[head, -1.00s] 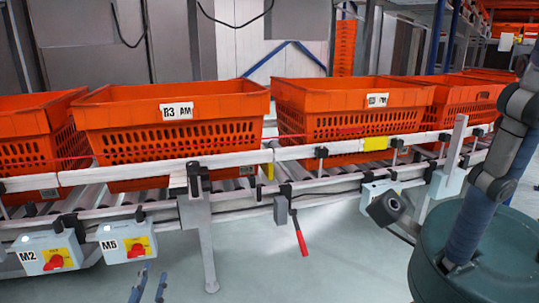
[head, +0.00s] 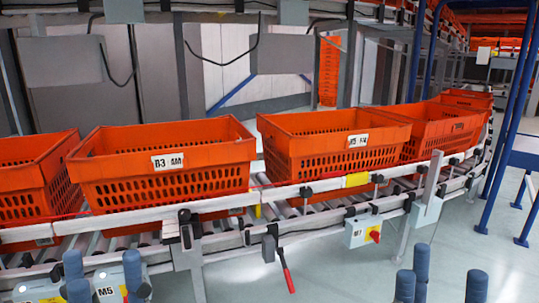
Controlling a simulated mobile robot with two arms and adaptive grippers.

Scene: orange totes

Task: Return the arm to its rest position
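My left gripper (head: 104,272) shows at the lower left of the head view as blue-grey fingers pointing up. Its fingers are spread apart with nothing held between them. My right gripper (head: 441,280) shows at the lower right, also with blue-grey fingers upright and spread, and nothing between them. Both grippers appear in front of the conveyor and apart from the totes. The rest of both arms is below the picture.
Orange totes stand in a row on the roller conveyor, including the B3 tote (head: 165,180) and another labelled tote (head: 335,153). A control box (head: 362,231) and a red lever (head: 287,279) hang from the near rail. Blue posts (head: 509,120) stand at right. Grey floor is clear between the grippers.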

